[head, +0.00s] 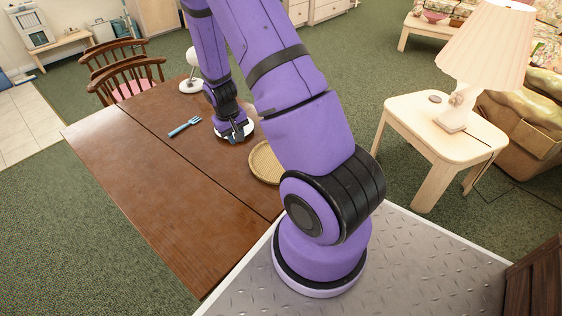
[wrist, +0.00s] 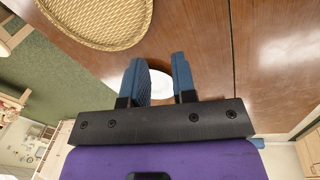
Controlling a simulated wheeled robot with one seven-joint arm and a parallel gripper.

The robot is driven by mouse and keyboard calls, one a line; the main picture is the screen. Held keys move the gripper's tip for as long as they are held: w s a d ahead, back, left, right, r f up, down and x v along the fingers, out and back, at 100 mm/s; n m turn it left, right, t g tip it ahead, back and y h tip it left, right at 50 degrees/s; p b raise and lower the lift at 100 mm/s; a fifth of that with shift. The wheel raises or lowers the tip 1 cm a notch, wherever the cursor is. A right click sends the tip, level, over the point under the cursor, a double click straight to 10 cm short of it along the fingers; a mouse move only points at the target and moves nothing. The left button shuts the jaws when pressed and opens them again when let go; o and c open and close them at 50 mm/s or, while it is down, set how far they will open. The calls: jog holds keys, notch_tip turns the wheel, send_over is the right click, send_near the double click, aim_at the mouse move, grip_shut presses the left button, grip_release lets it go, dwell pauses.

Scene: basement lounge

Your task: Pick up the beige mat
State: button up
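The beige mat (head: 263,163) is a round woven piece with a raised-looking rim, lying on the brown wooden table (head: 140,170). My arm hides its right part in the head view. In the wrist view the mat (wrist: 98,18) is at the top left, cut off by the picture's edge. My gripper (head: 237,136) is over a white round dish, farther along the table than the mat and apart from it. In the wrist view the fingers of my gripper (wrist: 158,62) stand apart, with no mat between them.
The white dish (wrist: 160,86) shows between and behind my fingers. A white round-topped object (head: 192,72) stands at the table's far end, near wooden chairs (head: 125,85). A side table with a lamp (head: 485,60) is at right.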

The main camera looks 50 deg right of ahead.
send_near(254, 169)
jog(key=shift+g, duration=0.3)
jog(key=f, duration=0.4)
jog(key=shift+w+d, duration=0.35)
jog(key=shift+w, duration=0.05)
jog(key=shift+s+d+f, duration=0.1)
jog(key=shift+d+f, duration=0.05)
jog(key=shift+f, duration=0.7)
jog(key=shift+s+d+f, duration=0.15)
jog(key=shift+f, duration=0.75)
jog(key=shift+s+d+f, duration=0.1)
jog(key=shift+d+f, duration=0.05)
jog(key=shift+f, duration=0.7)
grip_shut()
